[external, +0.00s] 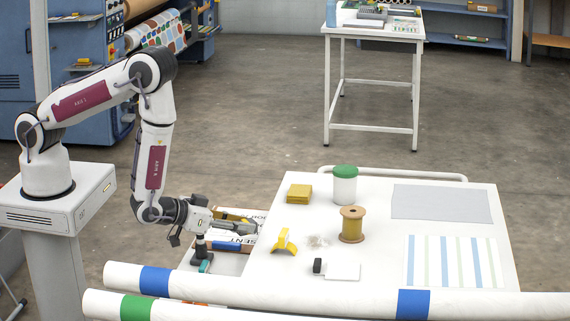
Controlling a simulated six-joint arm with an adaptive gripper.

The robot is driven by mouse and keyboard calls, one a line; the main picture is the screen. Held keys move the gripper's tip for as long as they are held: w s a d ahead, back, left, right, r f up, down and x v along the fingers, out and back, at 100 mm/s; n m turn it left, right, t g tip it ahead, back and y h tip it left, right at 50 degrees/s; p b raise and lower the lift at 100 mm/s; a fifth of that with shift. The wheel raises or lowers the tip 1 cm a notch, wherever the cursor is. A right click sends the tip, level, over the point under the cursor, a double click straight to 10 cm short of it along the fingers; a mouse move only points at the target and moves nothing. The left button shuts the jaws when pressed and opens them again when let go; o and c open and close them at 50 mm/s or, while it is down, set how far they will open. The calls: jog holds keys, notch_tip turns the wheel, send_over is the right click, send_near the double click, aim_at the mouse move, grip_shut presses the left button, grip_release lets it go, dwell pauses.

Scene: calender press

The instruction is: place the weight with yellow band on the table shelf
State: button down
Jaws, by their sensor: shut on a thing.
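My gripper (240,229) reaches rightwards at the left edge of the white table (370,271), near the boxes on the lower level there. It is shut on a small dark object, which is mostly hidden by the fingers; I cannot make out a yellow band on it. The table shelf (229,264) shows only in part, low at the table's left side. Whether the held object touches the shelf or a box is too small to tell.
A dark tool with a teal foot (203,262) stands under my wrist. On the tabletop are a yellow block (299,193), a green-lidded jar (345,188), a spool (352,224) and a yellow piece (284,242). Long white rolls (300,291) cross the front.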

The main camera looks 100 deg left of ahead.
jog(key=n+g+y, duration=0.1)
send_over(227, 274)
notch_tip(227, 274, down, 3)
jog(key=shift+f, duration=0.1)
jog(key=shift+f, duration=2.9)
jog(key=shift+f, duration=0.1)
jog(key=shift+f, duration=2)
jog(key=shift+f, duration=0.2)
